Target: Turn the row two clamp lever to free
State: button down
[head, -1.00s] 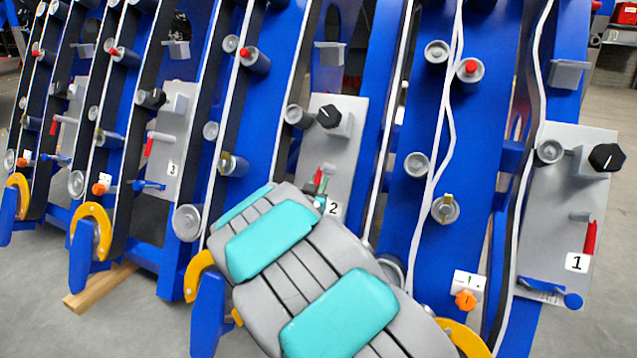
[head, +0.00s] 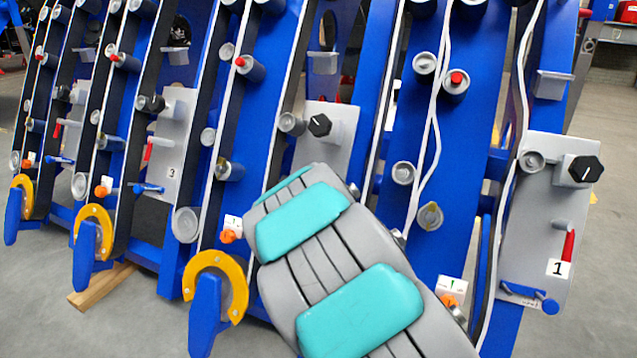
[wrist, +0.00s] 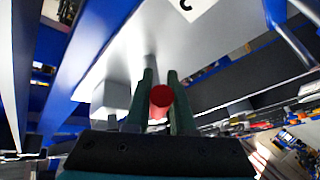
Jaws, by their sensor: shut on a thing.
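The row two panel (head: 333,139) is the grey plate in the middle of the head view, with a black knob (head: 320,125) near its top. My arm covers its lower part, so its lever and number label are hidden there. In the wrist view, a red lever handle (wrist: 160,97) points end-on towards the camera, between the two dark green fingers of my gripper (wrist: 160,75). The fingers are shut on it, one on each side. A white label (wrist: 193,7) with a partly cut-off dark mark shows above. How far the lever is turned cannot be told.
Row one's panel (head: 545,215) stands at the right, with a red lever (head: 568,246) and a black knob. Row three's panel (head: 172,140) is at the left. Blue levers (head: 205,315) with yellow rings stick out low in front. Grey floor is open at the lower left.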

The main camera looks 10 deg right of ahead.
jog(key=n+p, duration=0.2)
jog(key=d+r+n+g+y+p, duration=0.1)
jog(key=n+p, duration=0.1)
jog(key=p, duration=0.1)
jog(key=n+g+y+p, duration=0.1)
jog(key=n+p, duration=0.1)
jog(key=p, duration=0.1)
jog(key=shift+s+d+r, duration=0.1)
jog(key=shift+d+r, duration=0.15)
jog(key=shift+r, duration=0.15)
jog(key=shift+p, duration=0.4)
jog(key=shift+f, duration=0.1)
jog(key=c, duration=0.8)
grip_release()
jog(key=shift+o, duration=0.2)
jog(key=shift+g, duration=0.3)
jog(key=v, duration=0.7)
jog(key=shift+s, duration=0.35)
jog(key=shift+d, duration=0.1)
